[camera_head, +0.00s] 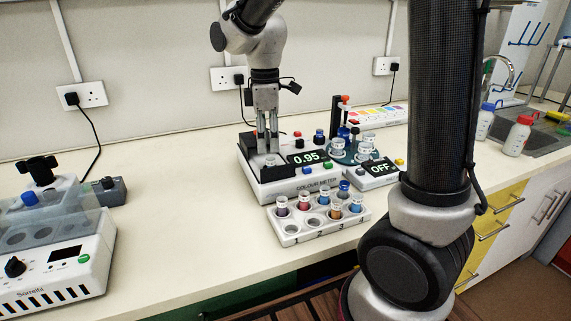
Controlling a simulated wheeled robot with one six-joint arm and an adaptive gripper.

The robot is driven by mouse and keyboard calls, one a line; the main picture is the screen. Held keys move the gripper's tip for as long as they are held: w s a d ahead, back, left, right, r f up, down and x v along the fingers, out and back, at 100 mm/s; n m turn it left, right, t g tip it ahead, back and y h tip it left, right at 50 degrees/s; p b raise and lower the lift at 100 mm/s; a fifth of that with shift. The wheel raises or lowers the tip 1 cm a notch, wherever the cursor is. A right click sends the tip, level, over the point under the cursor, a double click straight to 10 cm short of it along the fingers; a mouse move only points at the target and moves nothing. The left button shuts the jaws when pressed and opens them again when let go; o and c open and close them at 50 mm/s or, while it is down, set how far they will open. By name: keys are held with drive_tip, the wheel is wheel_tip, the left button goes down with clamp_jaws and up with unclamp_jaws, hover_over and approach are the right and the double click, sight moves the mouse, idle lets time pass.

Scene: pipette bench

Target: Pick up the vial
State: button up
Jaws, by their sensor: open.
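My gripper (267,148) points straight down over the left part of the white and black colour meter (285,192), whose display reads 0.95. Its fingers are open, close to the meter's well. A small clear rim shows at the fingertips; I cannot tell whether it is a vial seated in the well. Some rack holes are empty.
Right of the meter are a small box reading OFF (377,175) and a round teal carousel (347,157) with clear vials. A Sorrells machine (60,262) stands at left. Bottles (518,136) stand by the sink.

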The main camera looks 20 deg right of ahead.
sight(270, 158)
drive_tip(key=f+n, duration=0.1)
drive_tip(key=f, duration=0.1)
drive_tip(key=f+n, duration=0.1)
drive_tip(key=f, duration=0.1)
drive_tip(key=w+f+n, duration=0.1)
drive_tip(key=f, duration=0.1)
drive_tip(key=shift+d+f+n, duration=0.4)
drive_tip(key=c, duration=1)
drive_tip(key=shift+r, duration=0.1)
drive_tip(key=shift+c, duration=0.2)
